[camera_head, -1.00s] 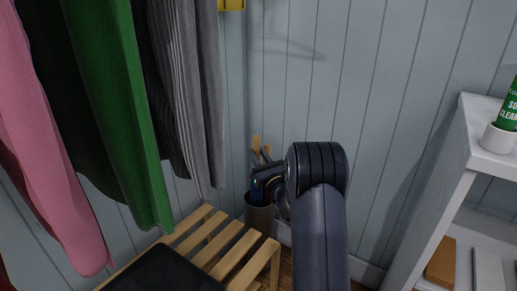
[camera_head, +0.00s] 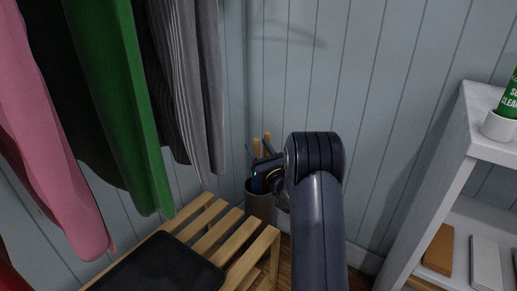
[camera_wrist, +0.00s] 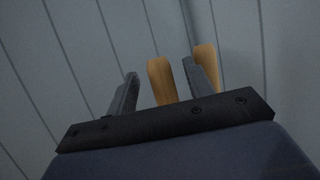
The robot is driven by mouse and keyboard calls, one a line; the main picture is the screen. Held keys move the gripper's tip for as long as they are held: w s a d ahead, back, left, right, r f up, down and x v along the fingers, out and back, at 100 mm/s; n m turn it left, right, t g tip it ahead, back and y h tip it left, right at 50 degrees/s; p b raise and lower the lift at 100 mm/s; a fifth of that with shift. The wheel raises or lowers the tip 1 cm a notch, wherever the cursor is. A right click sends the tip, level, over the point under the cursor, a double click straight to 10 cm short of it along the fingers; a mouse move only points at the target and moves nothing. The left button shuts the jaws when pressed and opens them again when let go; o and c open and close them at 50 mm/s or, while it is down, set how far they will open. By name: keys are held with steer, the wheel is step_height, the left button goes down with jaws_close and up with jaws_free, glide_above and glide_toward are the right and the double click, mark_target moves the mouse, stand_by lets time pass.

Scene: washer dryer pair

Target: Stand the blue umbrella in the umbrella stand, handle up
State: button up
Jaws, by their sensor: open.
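The umbrella stand (camera_head: 260,205) is a grey-brown cylinder in the corner, beside the bench. A blue patch (camera_head: 257,186) shows inside its mouth, apparently the blue umbrella, mostly hidden by my gripper and arm. Two tan wooden handles point up there, a left one (camera_head: 256,147) and a right one (camera_head: 267,143). My gripper (camera_head: 254,163) is at the stand's mouth. In the wrist view my gripper (camera_wrist: 160,68) is open, with one tan handle (camera_wrist: 160,82) showing between the fingers and another (camera_wrist: 211,66) beyond the right finger. I cannot tell which handle belongs to the blue umbrella.
A slatted wooden bench (camera_head: 249,257) with a dark flat item (camera_head: 158,266) stands left of the stand. Hanging garments, including a green one (camera_head: 117,100), fill the upper left. A white shelf unit (camera_head: 450,170) stands at right. The panelled wall is close behind the stand.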

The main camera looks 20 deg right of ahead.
steer(key=p+v, duration=0.3)
steer(key=v, duration=0.7)
steer(key=shift+s+f, duration=0.15)
steer(key=shift+s, duration=0.25)
stand_by(0.5)
steer(key=b+x, duration=0.3)
steer(key=x, duration=0.7)
steer(key=shift+w, duration=0.3)
step_height(320, 180, up, 3)
steer(key=shift+w+f, duration=0.1)
steer(key=shift+f, duration=0.05)
steer(key=shift+r, duration=0.8)
steer(key=shift+f, duration=0.15)
